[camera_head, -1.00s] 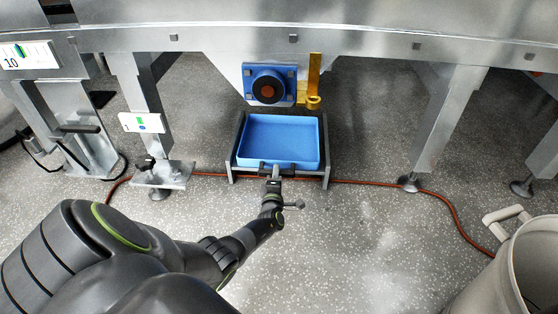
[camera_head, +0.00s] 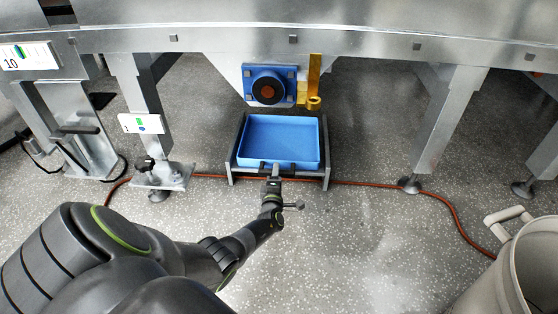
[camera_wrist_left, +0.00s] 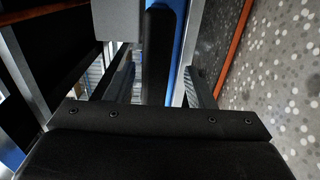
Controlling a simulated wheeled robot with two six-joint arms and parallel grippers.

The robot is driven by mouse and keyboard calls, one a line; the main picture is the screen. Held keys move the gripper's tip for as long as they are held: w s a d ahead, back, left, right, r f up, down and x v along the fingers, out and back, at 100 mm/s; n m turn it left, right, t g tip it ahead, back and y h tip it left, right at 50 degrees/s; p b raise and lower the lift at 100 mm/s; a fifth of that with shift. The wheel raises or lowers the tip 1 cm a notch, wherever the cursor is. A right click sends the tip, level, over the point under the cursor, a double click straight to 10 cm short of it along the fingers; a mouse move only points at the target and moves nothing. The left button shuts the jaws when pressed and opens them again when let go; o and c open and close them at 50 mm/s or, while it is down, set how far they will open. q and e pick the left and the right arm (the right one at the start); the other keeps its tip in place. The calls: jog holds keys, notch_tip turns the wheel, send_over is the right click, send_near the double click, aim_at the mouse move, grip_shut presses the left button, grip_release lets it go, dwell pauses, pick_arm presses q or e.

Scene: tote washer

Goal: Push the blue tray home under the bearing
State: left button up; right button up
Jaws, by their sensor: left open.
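The blue tray (camera_head: 281,139) sits in a dark grey frame (camera_head: 234,163) on the floor, in front of and below the bearing (camera_head: 268,88). The bearing is a round dark unit with an orange-brown centre on a blue plate. My left gripper (camera_head: 276,168) is at the tray's near edge, at the middle of its front side; it is open. Whether it touches the tray cannot be told. In the left wrist view a strip of the blue tray (camera_wrist_left: 178,45) shows beside a dark finger. My right gripper is not in view.
A yellow bracket (camera_head: 314,85) hangs right of the bearing. Metal legs (camera_head: 447,120) stand either side of the frame. A red-orange cable (camera_head: 384,183) runs along the floor. A beige bin (camera_head: 512,268) stands at lower right.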

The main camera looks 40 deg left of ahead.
pick_arm(q)
jog(key=shift+w+r, duration=0.1)
jog(key=shift+r, duration=0.15)
dwell(0.3)
jog(key=p+v, duration=0.4)
jog(key=v, duration=0.5)
jog(key=shift+p, duration=0.3)
dwell(1.2)
jog(key=shift+f, duration=0.1)
dwell(0.4)
